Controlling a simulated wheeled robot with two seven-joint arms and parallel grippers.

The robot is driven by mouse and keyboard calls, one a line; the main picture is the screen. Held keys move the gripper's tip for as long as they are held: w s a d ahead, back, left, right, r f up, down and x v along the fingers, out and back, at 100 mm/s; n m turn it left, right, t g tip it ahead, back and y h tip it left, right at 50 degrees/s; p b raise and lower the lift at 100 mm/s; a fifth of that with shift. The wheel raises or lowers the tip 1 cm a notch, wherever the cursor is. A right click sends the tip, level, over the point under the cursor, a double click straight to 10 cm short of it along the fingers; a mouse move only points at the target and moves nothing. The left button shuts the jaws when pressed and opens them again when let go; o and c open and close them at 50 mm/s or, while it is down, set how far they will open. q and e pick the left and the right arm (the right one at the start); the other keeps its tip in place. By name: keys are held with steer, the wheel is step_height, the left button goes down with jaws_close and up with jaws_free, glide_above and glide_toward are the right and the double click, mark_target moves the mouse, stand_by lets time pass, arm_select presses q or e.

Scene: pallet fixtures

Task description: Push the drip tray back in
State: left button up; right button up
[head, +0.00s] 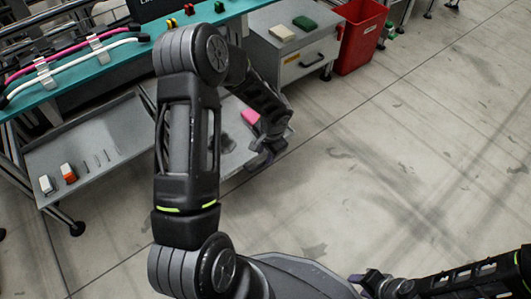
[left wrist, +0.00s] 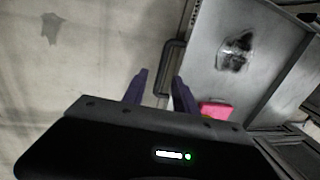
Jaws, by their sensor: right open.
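The drip tray (head: 236,160) is a grey, shallow tray under the teal bench, partly hidden behind my left arm in the head view. The left wrist view shows its grey floor (left wrist: 222,75) with a dark stain, a pink block and a dark bar handle (left wrist: 168,66) on its outer edge. My left gripper (head: 262,163) is at this outer edge. Its two fingers (left wrist: 158,86) are apart, with the handle close to their tips; whether they touch it I cannot tell. My right gripper (head: 366,282) is open and away from the tray, low in the head view.
A lower shelf (head: 110,140) holds small boxes and thin tools. The teal bench (head: 125,50) carries pink and white hoses. A grey drawer cabinet (head: 295,60) and a red bin (head: 361,35) stand behind. The floor to the right (head: 420,150) is clear.

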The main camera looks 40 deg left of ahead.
mark_target(262, 163)
arm_select(q)
steer(key=shift+w+a+r, duration=0.1)
steer(key=shift+r, duration=0.6)
arm_select(e)
steer(key=shift+w+a+r, duration=0.15)
steer(key=shift+r, duration=0.55)
arm_select(q)
steer(key=shift+f, duration=0.1)
steer(key=f+b, duration=0.1)
steer(key=f, duration=0.3)
steer(key=a+f+b, duration=0.1)
steer(key=f, duration=0.1)
steer(key=shift+w+a+f+b, duration=0.1)
steer(key=shift+w+f+b, duration=0.1)
steer(key=shift+b, duration=0.1)
steer(key=shift+a+f, duration=0.1)
steer(key=shift+f, duration=0.5)
arm_select(e)
steer(key=f, duration=0.3)
steer(key=shift+w+f, duration=0.15)
steer(key=shift+w, duration=0.2)
arm_select(q)
steer(key=shift+c, duration=0.4)
